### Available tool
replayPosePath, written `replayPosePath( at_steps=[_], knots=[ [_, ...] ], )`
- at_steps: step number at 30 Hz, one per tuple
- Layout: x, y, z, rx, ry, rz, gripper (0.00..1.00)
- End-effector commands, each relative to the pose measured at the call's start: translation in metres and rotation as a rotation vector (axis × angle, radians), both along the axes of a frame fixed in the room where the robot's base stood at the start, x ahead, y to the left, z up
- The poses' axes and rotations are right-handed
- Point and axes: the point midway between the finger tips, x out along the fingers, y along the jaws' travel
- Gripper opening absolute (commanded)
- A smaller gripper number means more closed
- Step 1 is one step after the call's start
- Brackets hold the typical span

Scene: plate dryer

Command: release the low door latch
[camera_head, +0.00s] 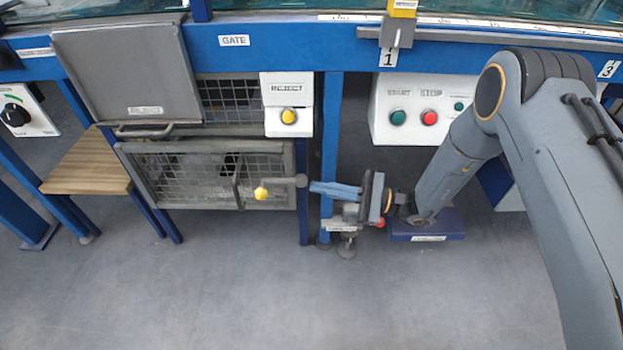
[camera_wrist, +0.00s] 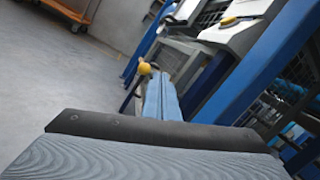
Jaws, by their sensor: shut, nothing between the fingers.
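The low mesh door (camera_head: 185,178) sits in a grey frame under the reject hatch and looks closed. Its latch has a yellow knob (camera_head: 261,192) on a grey bar at the door's right side, ending in a round grey end near the blue post. My gripper (camera_head: 314,187) is shut and empty, its blue fingers pointing left, just right of the latch's grey end. In the wrist view the shut fingers (camera_wrist: 161,82) reach towards the yellow knob (camera_wrist: 144,68), which shows just left of their tips. I cannot tell whether the fingers touch the latch.
A blue post (camera_head: 331,130) stands close to my gripper. Above the door are the grey reject hatch (camera_head: 125,75) and the reject button box (camera_head: 288,95). The start/stop box (camera_head: 410,95) is at the right, a wooden shelf (camera_head: 88,165) at the left. The floor in front is clear.

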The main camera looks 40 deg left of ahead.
Motion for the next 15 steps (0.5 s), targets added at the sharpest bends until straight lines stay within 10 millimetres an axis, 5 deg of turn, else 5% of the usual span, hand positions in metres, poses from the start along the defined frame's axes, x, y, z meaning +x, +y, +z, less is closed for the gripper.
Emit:
replayPosePath(
  at_steps=[15],
  knots=[
    [0.003, -0.016, 0.001, -0.021, -0.023, 0.025, 0.00]
  ],
)
